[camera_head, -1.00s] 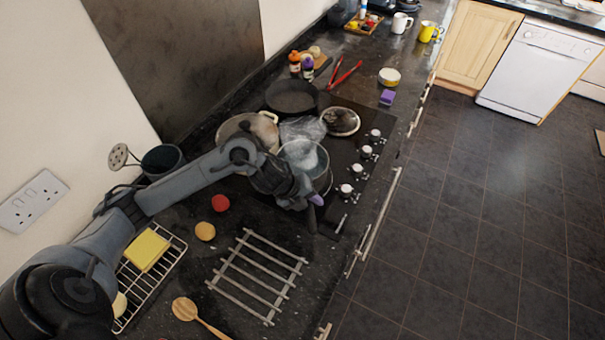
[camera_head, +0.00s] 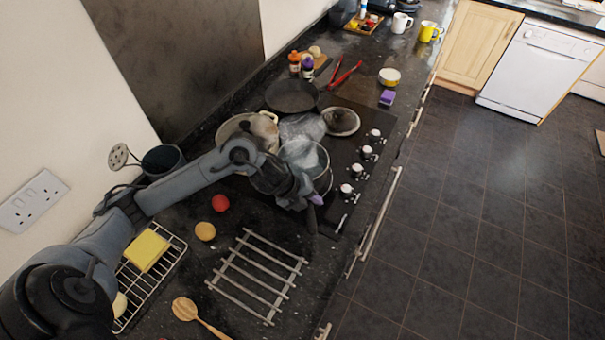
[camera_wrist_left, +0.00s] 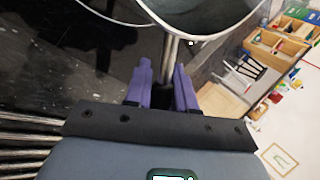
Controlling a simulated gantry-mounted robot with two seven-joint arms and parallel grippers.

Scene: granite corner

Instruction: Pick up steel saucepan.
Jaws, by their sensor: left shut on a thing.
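The steel saucepan (camera_head: 324,181) stands at the near end of the hob in the head view, partly hidden by my left arm. Its open bowl fills the top of the left wrist view (camera_wrist_left: 205,14), with the handle running down between the purple fingertips. My left gripper (camera_head: 314,201) is at the near side of the saucepan. In the wrist view its fingers (camera_wrist_left: 163,88) are shut on the handle. Whether the pan's base touches the hob is hidden. My right gripper is not in view.
A cream pot (camera_head: 262,122), a crumpled clear bag (camera_head: 302,128), a black frying pan (camera_head: 291,95) and a round lid (camera_head: 341,121) crowd around the saucepan. Hob knobs (camera_head: 367,152) line the right edge. A slatted trivet (camera_head: 250,286) lies nearer. The floor (camera_head: 470,240) drops away right.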

